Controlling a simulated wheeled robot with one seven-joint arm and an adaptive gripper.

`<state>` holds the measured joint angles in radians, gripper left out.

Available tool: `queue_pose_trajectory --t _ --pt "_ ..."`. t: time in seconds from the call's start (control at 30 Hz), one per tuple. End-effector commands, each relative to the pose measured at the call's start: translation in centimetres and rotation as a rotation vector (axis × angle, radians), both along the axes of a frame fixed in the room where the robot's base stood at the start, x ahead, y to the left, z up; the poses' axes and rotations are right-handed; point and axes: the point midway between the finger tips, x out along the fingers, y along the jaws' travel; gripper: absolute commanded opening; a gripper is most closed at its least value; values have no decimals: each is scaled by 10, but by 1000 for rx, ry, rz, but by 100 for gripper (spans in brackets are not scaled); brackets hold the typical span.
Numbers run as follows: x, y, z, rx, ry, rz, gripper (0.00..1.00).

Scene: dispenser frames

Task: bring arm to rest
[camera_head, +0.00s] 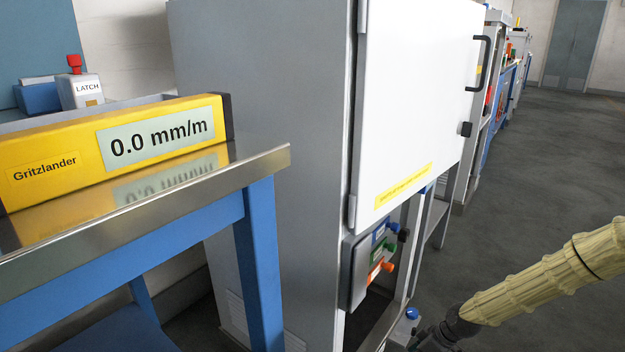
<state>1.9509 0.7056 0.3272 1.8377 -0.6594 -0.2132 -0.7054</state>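My arm, in a ribbed cream sleeve (545,275), reaches in from the right edge and slopes down to the left. It ends at my dark gripper (432,338) at the bottom edge, low in front of the grey cabinet. The gripper is small and partly cut off by the frame, so I cannot tell whether its fingers are open or shut. No held object can be made out.
A tall grey cabinet (265,120) with a white door (415,100) and black handle (482,65) stands centrally. Its button panel (372,262) is near my gripper. Left, a steel-topped blue table (262,260) holds a yellow level (60,150). Open floor (570,150) lies right.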

Motion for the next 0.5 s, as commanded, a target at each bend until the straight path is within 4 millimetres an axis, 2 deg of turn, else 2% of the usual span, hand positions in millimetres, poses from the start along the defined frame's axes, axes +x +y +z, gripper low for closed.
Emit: queue_pose_trajectory --t 0.03,0.2,0.3,0.5 --pt "-17 17 -3 7 29 -19 63" --pt "-74 63 -20 23 120 -138 63" --pt "-110 82 -27 18 174 -215 63" --pt "-184 104 -36 -22 265 -378 63"
